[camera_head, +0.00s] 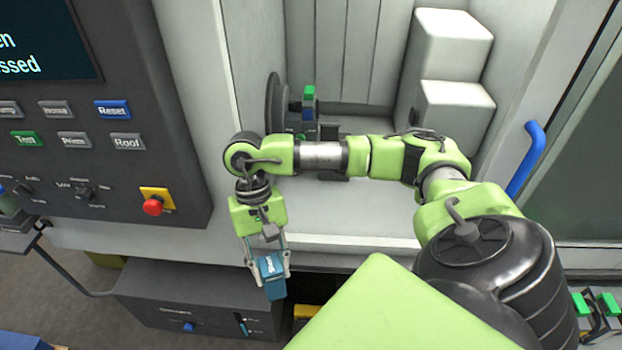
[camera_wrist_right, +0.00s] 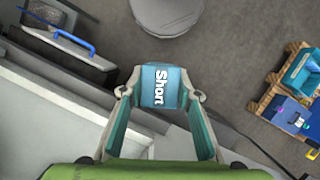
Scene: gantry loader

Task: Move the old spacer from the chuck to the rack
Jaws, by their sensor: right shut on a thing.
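My right gripper (camera_head: 271,264) is shut on a teal-blue block (camera_head: 273,283) with white lettering. In the right wrist view the block (camera_wrist_right: 161,86) sits between the two fingertips (camera_wrist_right: 160,93), and its label reads "Short". The gripper points down in front of the machine, outside its opening and above a dark drawer unit. The dark round chuck (camera_head: 274,112) is inside the opening at its left, partly hidden by my right arm. A small green-topped blue part (camera_head: 309,98) shows beside it. I cannot pick out the rack for sure. My left gripper is not in view.
A control panel (camera_head: 120,180) with a red stop button (camera_head: 153,207) stands at the left. The dark drawer unit (camera_head: 190,300) is below. Green-topped black brackets (camera_head: 600,310) show at lower right. A wooden pallet (camera_wrist_right: 264,101) with blue containers shows in the right wrist view.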

